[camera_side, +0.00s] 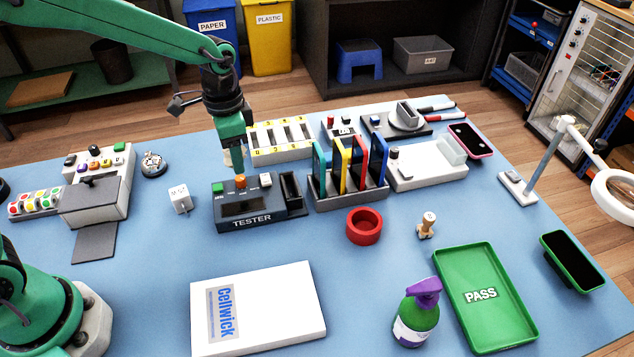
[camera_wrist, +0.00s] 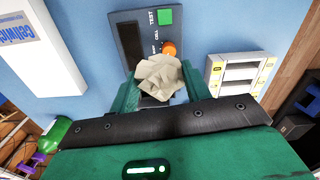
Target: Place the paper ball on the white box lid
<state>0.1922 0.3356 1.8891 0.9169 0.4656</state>
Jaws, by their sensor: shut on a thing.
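A crumpled beige paper ball (camera_wrist: 160,76) sits between the green fingers of my gripper (camera_wrist: 158,88) in the wrist view. My gripper (camera_side: 234,155) is shut on it and holds it above the back of the dark tester. In the side view the ball (camera_side: 236,157) is mostly hidden by the fingers. The white box lid (camera_side: 285,305), with a blue Cellwick label, lies flat at the front of the blue table, bare on top. It also shows at the upper left in the wrist view (camera_wrist: 58,68). The ball and the lid are apart.
The tester (camera_side: 250,211) with its orange knob (camera_side: 240,180) is beneath my gripper. A rack of upright coloured phones (camera_side: 346,192), a red ring (camera_side: 364,226) and a small white cube (camera_side: 180,198) stand nearby. A purple-topped bottle (camera_side: 417,315) and a green PASS tray (camera_side: 480,270) are right of the lid.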

